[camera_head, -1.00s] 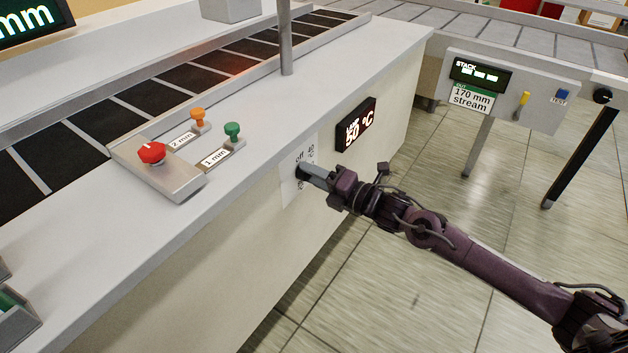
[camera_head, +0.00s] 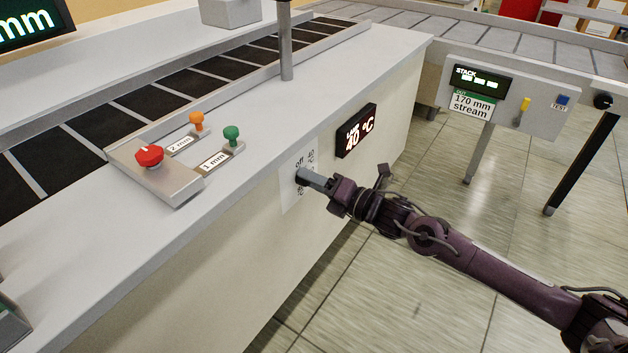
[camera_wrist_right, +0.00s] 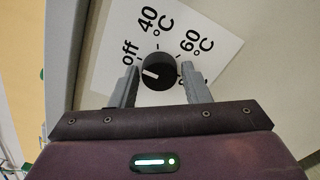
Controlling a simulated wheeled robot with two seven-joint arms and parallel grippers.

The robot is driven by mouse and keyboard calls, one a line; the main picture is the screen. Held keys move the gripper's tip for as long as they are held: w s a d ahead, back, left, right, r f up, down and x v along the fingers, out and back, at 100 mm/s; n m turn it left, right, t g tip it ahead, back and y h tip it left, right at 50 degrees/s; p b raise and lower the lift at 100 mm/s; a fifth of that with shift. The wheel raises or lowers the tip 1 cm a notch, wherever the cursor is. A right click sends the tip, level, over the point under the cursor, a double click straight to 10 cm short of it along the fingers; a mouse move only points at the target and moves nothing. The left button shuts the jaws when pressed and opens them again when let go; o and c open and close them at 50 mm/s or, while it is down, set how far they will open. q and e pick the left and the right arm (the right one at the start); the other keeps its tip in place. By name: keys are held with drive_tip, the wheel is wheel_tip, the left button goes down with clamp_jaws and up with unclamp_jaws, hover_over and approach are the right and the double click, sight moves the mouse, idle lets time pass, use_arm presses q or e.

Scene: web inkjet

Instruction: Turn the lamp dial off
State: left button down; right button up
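The lamp dial (camera_wrist_right: 158,72) is a round black knob with a white pointer mark on a white label (camera_wrist_right: 205,45) marked off, 40 °C and 60 °C. The pointer faces left, on the side of the word off. The label also shows in the head view (camera_head: 289,195) on the counter's front face. My right gripper (camera_wrist_right: 160,70) is open, with one finger on each side of the dial and a small gap at both sides. In the head view it reaches the label (camera_head: 304,177) and hides most of the dial. My left gripper is not in view.
A lamp display (camera_head: 356,130) right of the label reads 40 °C. On the counter top stand a red knob (camera_head: 149,156), an orange button (camera_head: 196,120) and a green button (camera_head: 232,134). A stack panel (camera_head: 505,95) stands at right. The floor before the counter is clear.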

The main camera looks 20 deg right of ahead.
drive_tip(key=shift+o, duration=1.2)
drive_tip(key=shift+d, duration=0.1)
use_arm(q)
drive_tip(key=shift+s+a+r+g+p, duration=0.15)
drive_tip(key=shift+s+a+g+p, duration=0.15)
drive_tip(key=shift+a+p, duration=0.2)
use_arm(e)
drive_tip(key=v, duration=0.7)
drive_tip(key=shift+s+d, duration=0.2)
drive_tip(key=shift+s, duration=0.1)
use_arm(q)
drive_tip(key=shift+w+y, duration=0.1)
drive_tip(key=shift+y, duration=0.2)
use_arm(e)
drive_tip(key=shift+f, duration=0.1)
